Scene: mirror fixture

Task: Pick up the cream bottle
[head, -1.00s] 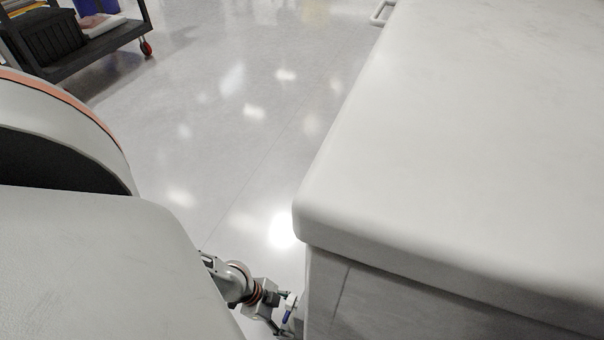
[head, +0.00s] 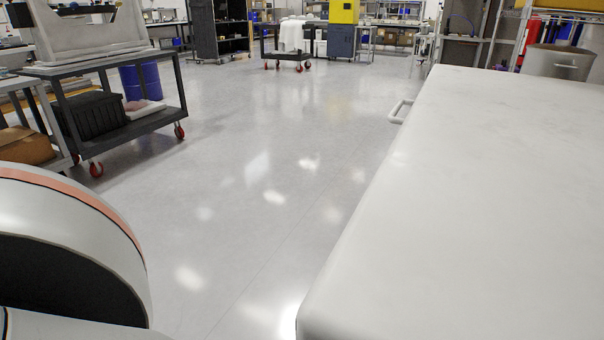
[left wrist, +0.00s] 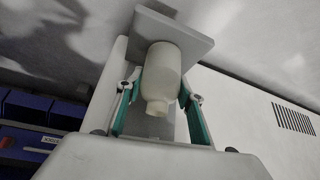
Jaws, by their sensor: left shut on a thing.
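The cream bottle (left wrist: 162,72) shows in the left wrist view, with its narrow neck toward the bottom of the picture. My left gripper (left wrist: 160,92) has its green-padded fingers on both sides of the bottle and is shut on it. The bottle's far end is close to a pale grey plate (left wrist: 178,28); I cannot tell whether they touch. In the head view neither the bottle nor my left gripper shows. My right gripper is in neither view.
A large white-topped block (head: 470,200) fills the right of the head view, with a handle (head: 400,111) on its side. A dark cart (head: 150,122) with red wheels stands at the left. The floor between them is clear. Blue bins (left wrist: 28,155) show in the left wrist view.

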